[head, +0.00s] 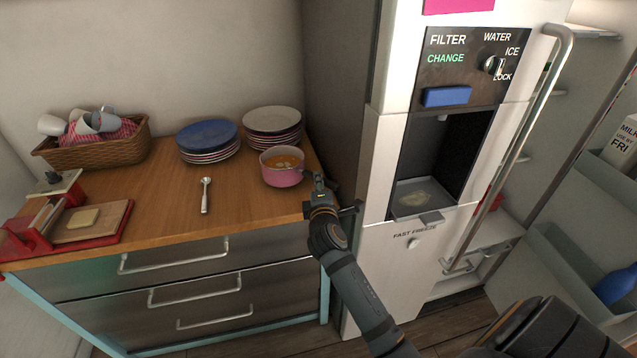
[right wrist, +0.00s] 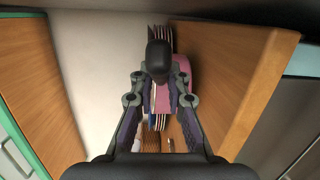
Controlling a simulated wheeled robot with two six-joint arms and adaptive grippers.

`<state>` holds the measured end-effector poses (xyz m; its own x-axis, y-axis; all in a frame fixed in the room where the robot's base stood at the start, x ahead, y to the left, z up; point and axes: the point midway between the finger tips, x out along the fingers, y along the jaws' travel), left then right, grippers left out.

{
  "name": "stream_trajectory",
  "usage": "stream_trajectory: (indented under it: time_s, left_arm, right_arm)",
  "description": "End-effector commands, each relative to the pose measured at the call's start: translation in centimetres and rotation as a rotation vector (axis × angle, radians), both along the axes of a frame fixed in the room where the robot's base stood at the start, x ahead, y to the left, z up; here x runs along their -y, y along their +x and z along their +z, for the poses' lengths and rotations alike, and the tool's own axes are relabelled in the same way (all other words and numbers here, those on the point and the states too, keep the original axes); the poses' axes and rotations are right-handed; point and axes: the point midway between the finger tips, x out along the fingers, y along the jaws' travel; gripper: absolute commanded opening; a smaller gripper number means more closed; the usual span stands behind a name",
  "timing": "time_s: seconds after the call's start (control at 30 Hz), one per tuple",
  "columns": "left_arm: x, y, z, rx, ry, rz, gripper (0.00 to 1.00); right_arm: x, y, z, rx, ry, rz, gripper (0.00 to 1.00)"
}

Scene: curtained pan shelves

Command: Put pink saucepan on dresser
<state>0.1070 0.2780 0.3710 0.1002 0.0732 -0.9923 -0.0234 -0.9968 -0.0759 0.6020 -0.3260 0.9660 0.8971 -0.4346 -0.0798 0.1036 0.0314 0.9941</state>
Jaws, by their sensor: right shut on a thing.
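The pink saucepan (head: 284,176), with orange contents, is at the right end of the wooden dresser top (head: 240,215), in front of the plate stacks. It looks upright. I cannot tell whether its base touches the wood or hangs just above it. My right gripper (head: 318,186) is at the dresser's front right corner, shut on the saucepan's handle. In the right wrist view the dark handle end (right wrist: 159,55) is between the fingers, with the pink pan side (right wrist: 181,85) beyond, partly hidden. My left gripper is not in view.
A blue-topped plate stack (head: 207,138) and a white plate stack (head: 272,125) stand behind the saucepan. A spoon (head: 205,195), a basket of cups (head: 95,150) and a red-edged board (head: 92,222) are leftward. The fridge (head: 400,245) stands close on the right.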

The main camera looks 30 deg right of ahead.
Motion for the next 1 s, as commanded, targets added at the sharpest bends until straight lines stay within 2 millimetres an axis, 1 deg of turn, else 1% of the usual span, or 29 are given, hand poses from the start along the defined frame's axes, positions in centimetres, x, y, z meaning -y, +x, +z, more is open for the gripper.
stream_trajectory:
  time_s: [0.23, 0.63, 1.0]
  left_arm:
    - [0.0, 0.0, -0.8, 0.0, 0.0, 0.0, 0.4]
    - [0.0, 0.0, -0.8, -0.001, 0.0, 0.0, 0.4]
    - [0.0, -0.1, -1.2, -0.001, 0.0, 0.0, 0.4]
  right_arm:
    - [0.0, 0.0, -0.8, 0.009, 0.0, 0.002, 0.0]
    - [0.0, 0.0, -0.8, 0.009, 0.0, 0.002, 0.0]
    - [0.0, 0.0, -1.3, 0.008, -0.001, 0.002, 0.0]
